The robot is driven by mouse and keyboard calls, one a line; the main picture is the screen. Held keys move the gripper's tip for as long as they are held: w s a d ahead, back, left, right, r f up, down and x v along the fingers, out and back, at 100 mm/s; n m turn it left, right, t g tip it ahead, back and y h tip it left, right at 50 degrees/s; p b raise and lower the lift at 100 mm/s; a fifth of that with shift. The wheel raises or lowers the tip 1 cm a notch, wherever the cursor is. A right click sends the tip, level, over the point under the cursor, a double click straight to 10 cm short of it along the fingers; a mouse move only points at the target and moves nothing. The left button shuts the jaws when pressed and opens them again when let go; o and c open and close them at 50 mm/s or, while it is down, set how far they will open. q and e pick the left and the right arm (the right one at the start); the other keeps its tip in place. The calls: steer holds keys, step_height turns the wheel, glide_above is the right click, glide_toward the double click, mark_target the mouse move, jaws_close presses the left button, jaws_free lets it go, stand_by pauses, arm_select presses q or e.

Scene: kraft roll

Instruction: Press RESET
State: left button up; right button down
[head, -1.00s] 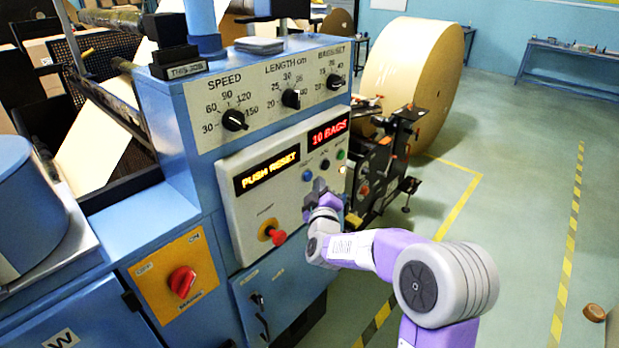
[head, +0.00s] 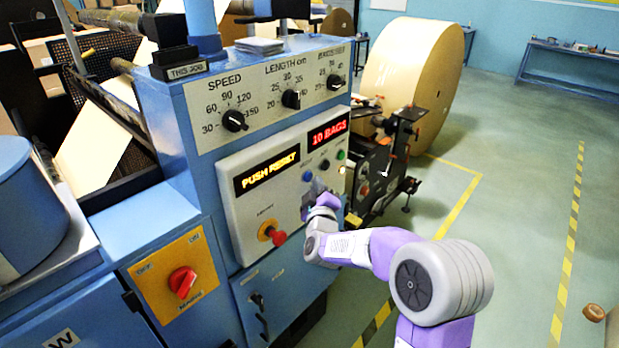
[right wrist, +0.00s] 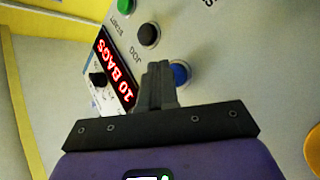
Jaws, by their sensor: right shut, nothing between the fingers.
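A blue button (head: 307,176), a black button (head: 325,164) and a green button (head: 341,155) sit in a slanting row below the "10 BAGS" display (head: 328,132). My right gripper (head: 317,187) is shut and empty, just below the blue button. In the right wrist view its fingertips (right wrist: 158,72) overlap the edge of the blue button (right wrist: 181,73). I cannot tell whether they touch it, and its label is hidden. The black button (right wrist: 148,34) is labelled JOG. My left gripper is out of view.
A red knob (head: 278,237) sticks out low on the panel. Three dials (head: 234,120) are above the displays. A red rotary switch (head: 183,281) is on a yellow plate at left. A large kraft roll (head: 408,85) stands behind. Floor to the right is mostly clear.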

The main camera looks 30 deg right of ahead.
steer(key=shift+w+a, duration=0.25)
steer(key=shift+w, duration=0.25)
stand_by(0.8)
steer(key=shift+s, duration=0.1)
steer(key=shift+s+d, duration=0.3)
steer(key=shift+s, duration=0.35)
steer(key=shift+s+d+b, duration=0.25)
steer(key=shift+s+d, duration=0.1)
steer(key=shift+s, duration=0.45)
steer(key=shift+s+d+b, duration=0.25)
steer(key=shift+s+d, duration=0.05)
steer(key=shift+s, duration=0.45)
steer(key=shift+s+d+b, duration=0.25)
steer(key=shift+s+d, duration=0.1)
steer(key=shift+s, duration=0.45)
